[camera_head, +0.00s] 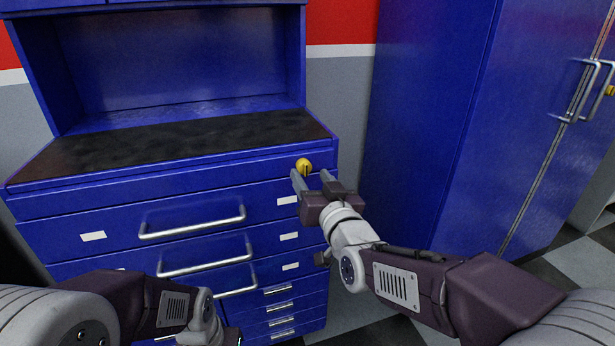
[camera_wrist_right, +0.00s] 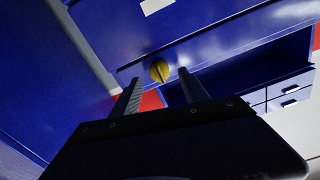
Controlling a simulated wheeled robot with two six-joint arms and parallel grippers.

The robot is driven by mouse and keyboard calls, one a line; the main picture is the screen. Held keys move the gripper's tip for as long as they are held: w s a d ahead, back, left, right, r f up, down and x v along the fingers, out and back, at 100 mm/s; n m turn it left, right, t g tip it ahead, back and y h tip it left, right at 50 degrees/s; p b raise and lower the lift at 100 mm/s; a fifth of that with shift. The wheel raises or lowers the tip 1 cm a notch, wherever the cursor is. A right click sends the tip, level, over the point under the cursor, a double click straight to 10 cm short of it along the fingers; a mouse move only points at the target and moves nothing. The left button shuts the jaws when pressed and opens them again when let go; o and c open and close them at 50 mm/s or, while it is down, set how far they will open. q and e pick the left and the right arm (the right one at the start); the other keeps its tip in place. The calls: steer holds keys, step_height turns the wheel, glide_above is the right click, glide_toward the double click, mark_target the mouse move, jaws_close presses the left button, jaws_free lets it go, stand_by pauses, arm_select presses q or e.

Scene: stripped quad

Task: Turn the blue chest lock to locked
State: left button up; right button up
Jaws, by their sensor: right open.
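The blue chest (camera_head: 180,191) has several drawers with silver handles and a dark worktop. Its yellow round lock (camera_head: 304,165) sits on the top front strip near the right end. In the right wrist view the lock (camera_wrist_right: 159,70) shows a dark slot or ridge across its face. My right gripper (camera_head: 312,176) is open just in front of the lock, its fingers pointing at it. In the right wrist view the fingers (camera_wrist_right: 158,90) stand apart with the lock beyond their tips, apparently untouched. My left arm is at the lower left; its gripper's fingers are not clearly seen.
A tall blue cabinet (camera_head: 430,120) with silver door handles (camera_head: 583,90) stands to the right of the chest. Drawer handles (camera_head: 193,223) stick out below the lock. The worktop (camera_head: 170,140) is bare. Checkered floor (camera_head: 572,262) shows at the right.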

mark_target(307, 171)
steer(key=x, duration=0.3)
steer(key=shift+w, duration=0.1)
steer(key=shift+c, duration=0.3)
jaws_close()
